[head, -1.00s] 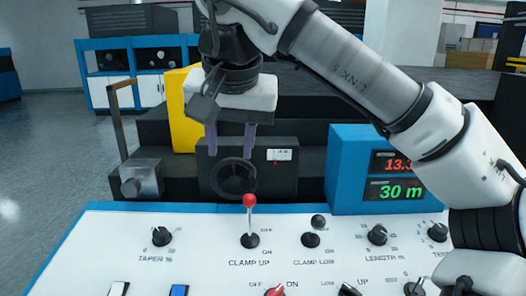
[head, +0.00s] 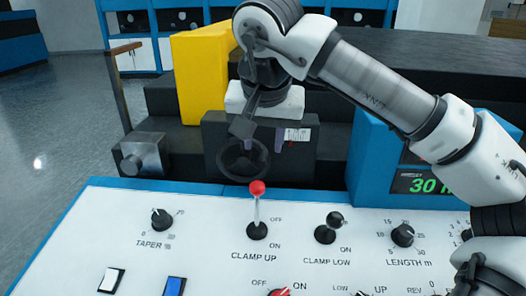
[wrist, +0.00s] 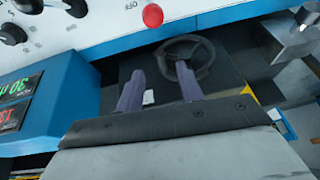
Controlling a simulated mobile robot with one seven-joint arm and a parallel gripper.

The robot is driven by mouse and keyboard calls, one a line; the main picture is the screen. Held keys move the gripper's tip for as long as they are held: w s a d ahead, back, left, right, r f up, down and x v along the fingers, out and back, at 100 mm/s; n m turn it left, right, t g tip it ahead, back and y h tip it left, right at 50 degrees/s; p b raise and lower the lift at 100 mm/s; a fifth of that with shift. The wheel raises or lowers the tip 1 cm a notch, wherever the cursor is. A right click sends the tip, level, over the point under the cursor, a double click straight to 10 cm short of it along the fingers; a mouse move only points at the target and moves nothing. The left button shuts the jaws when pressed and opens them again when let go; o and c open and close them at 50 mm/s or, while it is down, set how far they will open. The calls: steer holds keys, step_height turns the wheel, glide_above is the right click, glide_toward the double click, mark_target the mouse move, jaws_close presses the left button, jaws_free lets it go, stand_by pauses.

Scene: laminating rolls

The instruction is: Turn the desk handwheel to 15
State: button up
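The desk handwheel (head: 243,161) is a dark round wheel on the front of a black box behind the control desk. It also shows in the wrist view (wrist: 187,62). My gripper (head: 263,147) points down at the handwheel's upper right, its two purple-grey fingers apart with nothing between them. In the wrist view the fingers (wrist: 158,90) are spread, and the right one overlaps the wheel's near rim in the picture; I cannot tell whether it touches. A small white scale label (head: 297,135) sits right of the wheel, its figures too small to read.
The white control desk (head: 200,262) carries a red-knobbed clamp lever (head: 257,188) just in front of the wheel, a black-knobbed lever (head: 335,219) and several dials. A blue display box (head: 368,160) stands right. A yellow block (head: 195,85) stands behind left.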

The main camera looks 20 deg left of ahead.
mark_target(263, 159)
steer(key=shift+x, duration=2.35)
jaws_close()
